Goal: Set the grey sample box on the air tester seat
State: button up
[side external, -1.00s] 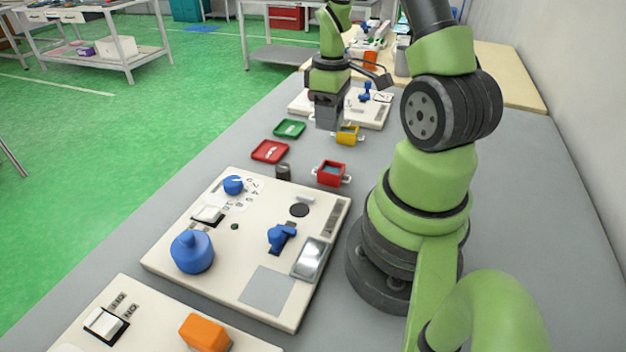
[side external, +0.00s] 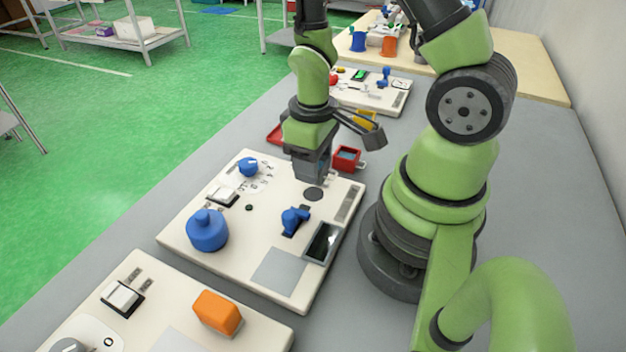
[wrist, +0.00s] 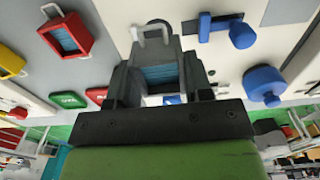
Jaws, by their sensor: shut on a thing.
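My gripper (side external: 312,170) is shut on the grey sample box (wrist: 160,73). In the wrist view the box sits between the two fingers, with blue inside and a pale handle at one end. In the side view the gripper hangs over the far right part of the cream panel (side external: 232,265), just behind a dark round disc (side external: 313,194). The gap below the box is hard to judge. The panel also has a flat grey square (side external: 278,270). I cannot tell which of these is the air tester seat.
The panel bears a blue lever (side external: 294,221), a large blue knob (side external: 207,232), a small blue dial (side external: 248,167), a white switch (side external: 222,195) and a dark screen (side external: 322,242). An orange block (side external: 217,313) is in front.

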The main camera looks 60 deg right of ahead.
aim_at(312, 194)
jog(key=shift+f, duration=2.25)
jog(key=shift+f, duration=0.2)
jog(key=o, duration=0.8)
jog(key=shift+f, duration=0.1)
jog(key=shift+w, duration=0.1)
